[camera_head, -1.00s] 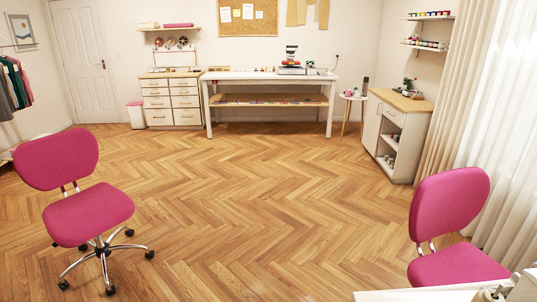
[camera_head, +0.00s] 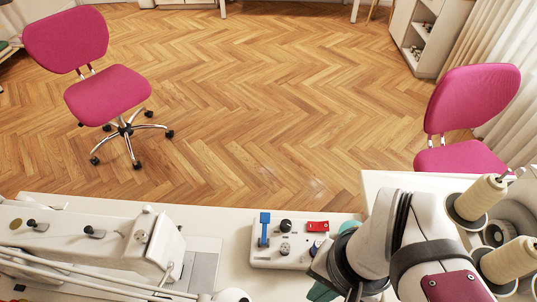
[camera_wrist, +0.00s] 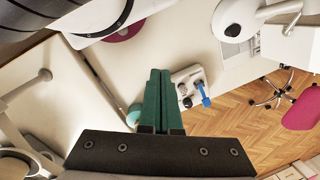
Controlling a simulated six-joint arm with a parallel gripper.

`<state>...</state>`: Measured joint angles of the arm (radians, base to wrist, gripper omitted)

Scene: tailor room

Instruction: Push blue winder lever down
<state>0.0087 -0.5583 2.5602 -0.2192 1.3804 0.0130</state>
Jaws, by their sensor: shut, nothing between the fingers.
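The blue winder lever (camera_head: 264,229) stands upright on the left part of a small white control panel (camera_head: 257,262) on the sewing table. The panel also carries black knobs and a red switch (camera_head: 318,226). In the wrist view the blue lever (camera_wrist: 203,92) is at the right edge of the panel (camera_wrist: 179,75). My gripper (camera_wrist: 159,72), with green fingers, is shut and empty. Its fingertips appear left of the panel in the wrist view, apart from the lever. In the head view my gripper is right of the panel, largely hidden by my arm.
A white sewing machine (camera_head: 90,240) stands left of the panel. Cream thread cones (camera_head: 480,198) stand at the right on another machine. Pink chairs (camera_head: 107,95) stand on the wood floor beyond. A strip of bare white tabletop (camera_head: 215,212) lies around the panel.

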